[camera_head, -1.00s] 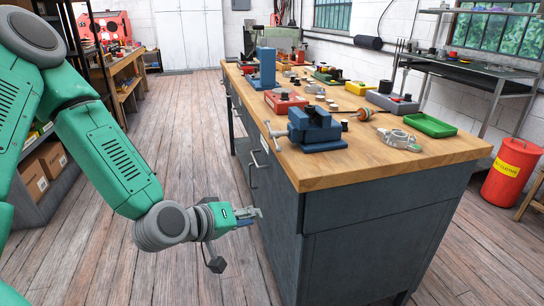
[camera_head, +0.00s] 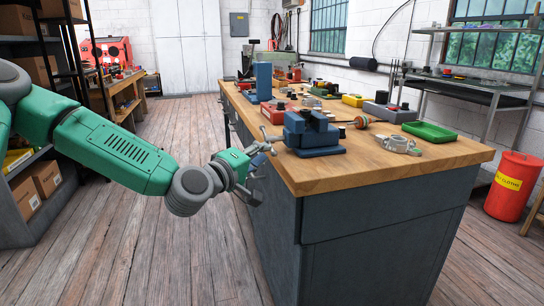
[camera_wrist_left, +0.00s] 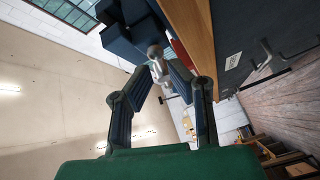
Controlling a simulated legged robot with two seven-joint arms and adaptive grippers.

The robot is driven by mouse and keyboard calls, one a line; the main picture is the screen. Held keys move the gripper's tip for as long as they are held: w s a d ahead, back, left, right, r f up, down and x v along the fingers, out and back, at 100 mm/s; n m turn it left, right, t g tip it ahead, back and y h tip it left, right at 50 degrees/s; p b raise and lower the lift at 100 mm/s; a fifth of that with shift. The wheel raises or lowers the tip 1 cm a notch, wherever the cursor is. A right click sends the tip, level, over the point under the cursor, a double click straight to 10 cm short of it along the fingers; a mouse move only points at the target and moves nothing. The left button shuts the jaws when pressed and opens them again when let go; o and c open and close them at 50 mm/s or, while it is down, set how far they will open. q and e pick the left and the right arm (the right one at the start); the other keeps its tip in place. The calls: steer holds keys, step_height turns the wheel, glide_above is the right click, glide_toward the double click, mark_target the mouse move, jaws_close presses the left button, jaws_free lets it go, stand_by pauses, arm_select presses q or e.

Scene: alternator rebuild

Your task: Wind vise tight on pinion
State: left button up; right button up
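The blue vise (camera_head: 314,136) sits on the near left end of the bench top. Its grey screw end and handle (camera_head: 268,137) stick out past the bench's left edge. A rotor with an orange-brown body (camera_head: 361,122) lies just right of the vise, its shaft pointing toward the jaws; the pinion and its contact with the jaws are hidden. My left gripper (camera_head: 262,148) is at the vise handle. In the left wrist view the fingers (camera_wrist_left: 162,80) stand apart, with the grey handle (camera_wrist_left: 157,56) at their tips; a firm grip is not visible. My right gripper is out of view.
The wooden bench top (camera_head: 370,170) carries a grey metal housing (camera_head: 398,145), a green tray (camera_head: 430,131), a red block (camera_head: 279,110) and a tall blue press-like block (camera_head: 263,82). A red bin (camera_head: 513,185) stands right of the bench. Floor left of the bench is clear.

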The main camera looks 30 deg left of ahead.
mark_target(269, 139)
arm_select(q)
steer(key=w, duration=0.4)
steer(key=shift+w+b, duration=0.1)
steer(key=shift+b, duration=0.25)
jaws_close()
steer(key=shift+f+b, duration=0.25)
steer(key=shift+b, duration=0.1)
steer(key=m+t+b, duration=0.1)
steer(key=m+b, duration=0.1)
steer(key=f+m+t+b, duration=0.1)
steer(key=m+b, duration=0.1)
steer(key=b, duration=0.1)
steer(key=shift+w+a+f+t+h, duration=0.15)
steer(key=shift+w+t+h, duration=0.05)
steer(key=shift+t+h, duration=0.2)
jaws_free()
steer(key=shift+s+a, duration=0.1)
